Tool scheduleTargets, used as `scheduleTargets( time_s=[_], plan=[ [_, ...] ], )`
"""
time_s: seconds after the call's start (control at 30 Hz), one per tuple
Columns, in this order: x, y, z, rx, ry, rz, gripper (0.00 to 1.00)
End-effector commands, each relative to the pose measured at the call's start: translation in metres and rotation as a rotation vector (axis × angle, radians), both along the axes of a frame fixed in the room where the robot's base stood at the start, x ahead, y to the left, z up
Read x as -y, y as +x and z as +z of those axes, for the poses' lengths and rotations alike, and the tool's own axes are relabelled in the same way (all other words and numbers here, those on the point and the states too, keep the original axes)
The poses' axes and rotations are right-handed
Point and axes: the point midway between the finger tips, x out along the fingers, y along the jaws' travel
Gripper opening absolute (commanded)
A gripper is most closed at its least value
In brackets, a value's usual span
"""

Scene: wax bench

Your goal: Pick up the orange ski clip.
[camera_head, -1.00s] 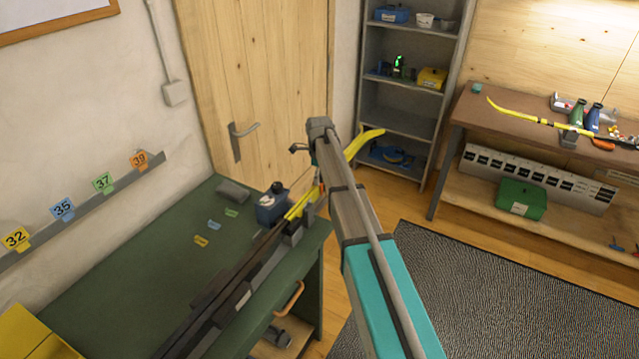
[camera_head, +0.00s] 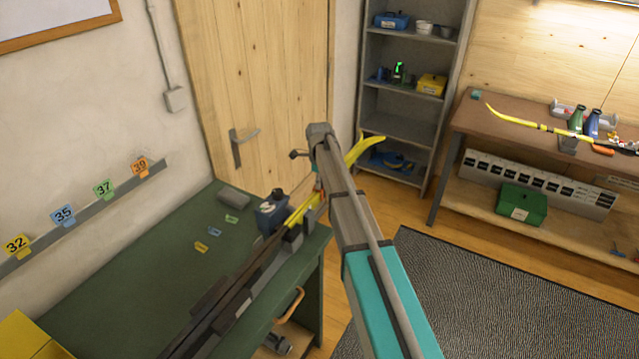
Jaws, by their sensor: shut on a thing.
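My arm reaches up from the bottom right, and its far end covers what lies behind it. My gripper's fingers cannot be made out; they seem hidden behind the arm. A small orange-red patch shows beside the arm, above the green bench (camera_head: 130,270); I cannot tell what it is. An orange clip marked 39 (camera_head: 140,166) is at the right end of the wall rail (camera_head: 75,215). No orange clip is clearly visible in a grip.
A yellow-tipped ski (camera_head: 365,148) runs behind my arm along the bench's right edge. A dark blue container (camera_head: 270,212) stands beside it. A grey shelf (camera_head: 405,122) and a brown workbench (camera_head: 500,120) stand behind. The floor mat (camera_head: 480,290) is clear.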

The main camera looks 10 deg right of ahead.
Motion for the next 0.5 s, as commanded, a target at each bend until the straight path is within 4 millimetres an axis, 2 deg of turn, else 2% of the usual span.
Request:
scheduleTargets(
  time_s=[0.27,0.5],
  plan=[
    [0.0,0.0,0.019,0.0,0.0,0.0,0.0],
    [0.0,0.0,0.043,0.0,0.0,0.0,0.0]
  ],
)
